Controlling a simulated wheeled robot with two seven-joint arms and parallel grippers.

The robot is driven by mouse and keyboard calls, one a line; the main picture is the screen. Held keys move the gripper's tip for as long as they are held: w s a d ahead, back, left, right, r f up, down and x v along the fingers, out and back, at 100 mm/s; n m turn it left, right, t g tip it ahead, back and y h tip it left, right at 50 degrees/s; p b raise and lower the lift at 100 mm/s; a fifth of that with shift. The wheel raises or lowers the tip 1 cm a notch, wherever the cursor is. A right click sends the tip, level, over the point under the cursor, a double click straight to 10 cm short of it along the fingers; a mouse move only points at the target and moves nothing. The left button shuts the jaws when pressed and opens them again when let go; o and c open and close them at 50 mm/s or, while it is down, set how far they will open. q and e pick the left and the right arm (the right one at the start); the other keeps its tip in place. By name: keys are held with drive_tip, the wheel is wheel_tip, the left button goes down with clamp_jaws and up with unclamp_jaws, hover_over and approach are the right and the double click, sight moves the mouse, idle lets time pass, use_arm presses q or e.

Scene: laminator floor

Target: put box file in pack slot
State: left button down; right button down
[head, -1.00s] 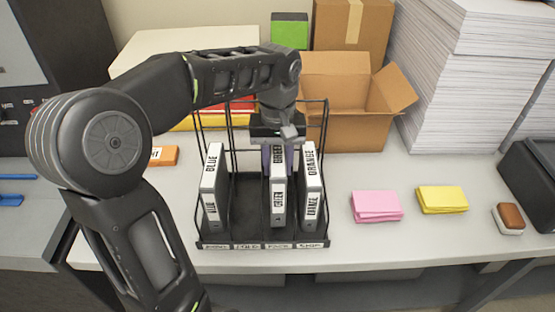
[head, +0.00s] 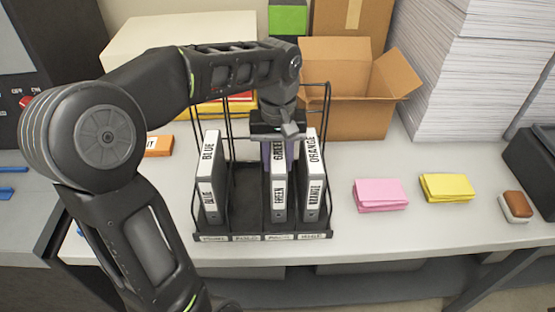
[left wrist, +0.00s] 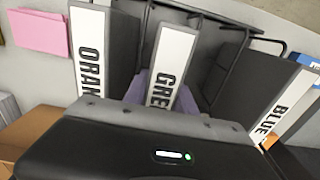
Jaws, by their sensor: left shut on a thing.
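A black wire rack (head: 246,238) with several slots stands on the counter; its front labels are blurred now, and the third from the left looked like PACK earlier. The green box file (head: 279,198), labelled GREEN, stands upright in that third slot. My left gripper (head: 278,150) is shut on its upper part from above; the fingers are partly hidden. The blue box file (head: 209,185) stands in the leftmost slot and the orange box file (head: 313,185) in the rightmost. The wrist view shows the green file (left wrist: 168,65) between the orange (left wrist: 90,55) and blue (left wrist: 285,108) files.
An open cardboard box (head: 350,105) and paper stacks (head: 475,70) stand behind and to the right. Pink (head: 380,195) and yellow (head: 446,188) paper pads lie right of the rack. The second slot is empty. My left arm spans the left side.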

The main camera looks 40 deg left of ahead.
sight(278, 149)
use_arm(q)
drive_tip(key=c, duration=1)
unclamp_jaws()
drive_tip(key=shift+f, duration=0.15)
drive_tip(key=shift+r, duration=0.2)
wheel_tip(278, 149, up, 7)
drive_tip(key=shift+f+p, duration=0.15)
drive_tip(key=shift+p, duration=0.2)
wheel_tip(278, 149, up, 5)
drive_tip(key=p, duration=0.5)
drive_tip(key=shift+r+p, duration=0.2)
drive_tip(key=shift+p, duration=0.15)
drive_tip(key=shift+f, duration=0.1)
